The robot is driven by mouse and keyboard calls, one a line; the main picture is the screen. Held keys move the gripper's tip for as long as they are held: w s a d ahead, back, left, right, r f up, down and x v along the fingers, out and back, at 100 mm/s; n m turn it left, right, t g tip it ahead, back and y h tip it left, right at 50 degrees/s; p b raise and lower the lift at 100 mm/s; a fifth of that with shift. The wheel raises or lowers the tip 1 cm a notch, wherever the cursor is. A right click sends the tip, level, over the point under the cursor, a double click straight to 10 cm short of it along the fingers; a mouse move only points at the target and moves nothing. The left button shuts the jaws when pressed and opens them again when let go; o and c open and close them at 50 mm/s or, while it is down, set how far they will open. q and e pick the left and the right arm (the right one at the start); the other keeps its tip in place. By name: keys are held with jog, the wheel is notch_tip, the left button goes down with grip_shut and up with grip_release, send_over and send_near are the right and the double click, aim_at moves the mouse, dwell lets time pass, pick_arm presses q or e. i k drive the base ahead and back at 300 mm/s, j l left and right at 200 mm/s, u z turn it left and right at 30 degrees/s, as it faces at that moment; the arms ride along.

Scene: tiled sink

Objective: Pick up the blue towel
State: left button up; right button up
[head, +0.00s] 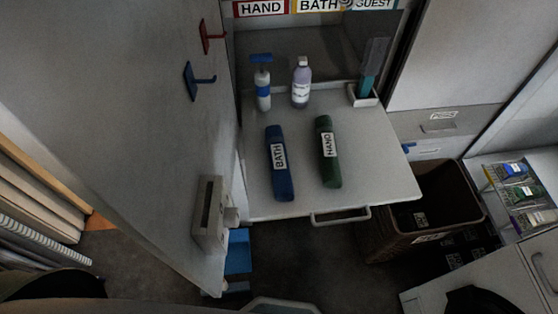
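The blue towel (283,184) is a rolled, dark blue cylinder with a white "BATH" label. It lies lengthwise on the white pull-out shelf (370,185), left of centre in the head view. A green roll (331,172) labelled "HAND" lies to its right, with a gap between them. Nothing covers the blue towel. Neither of my grippers is visible in the head view.
A blue-capped bottle (262,90), a lilac bottle (301,86) and a brush holder (364,97) stand behind the towels. A pale panel with red (211,38) and blue (198,81) hooks rises on the left. A brown basket (440,205) stands right of the shelf.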

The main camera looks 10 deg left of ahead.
aim_at(281, 180)
jog(key=k+l+z, duration=0.1)
jog(key=k+l, duration=0.2)
jog(key=k+l+z, duration=0.1)
jog(key=k+l, duration=0.2)
jog(key=l, duration=0.15)
jog(key=k+l+z, duration=0.1)
jog(key=k+l, duration=0.2)
jog(key=k+l+z, duration=0.1)
jog(key=k+l, duration=0.15)
jog(key=l, duration=0.3)
jog(key=k+l+z, duration=0.1)
jog(key=k+l, duration=0.15)
jog(key=l, duration=0.2)
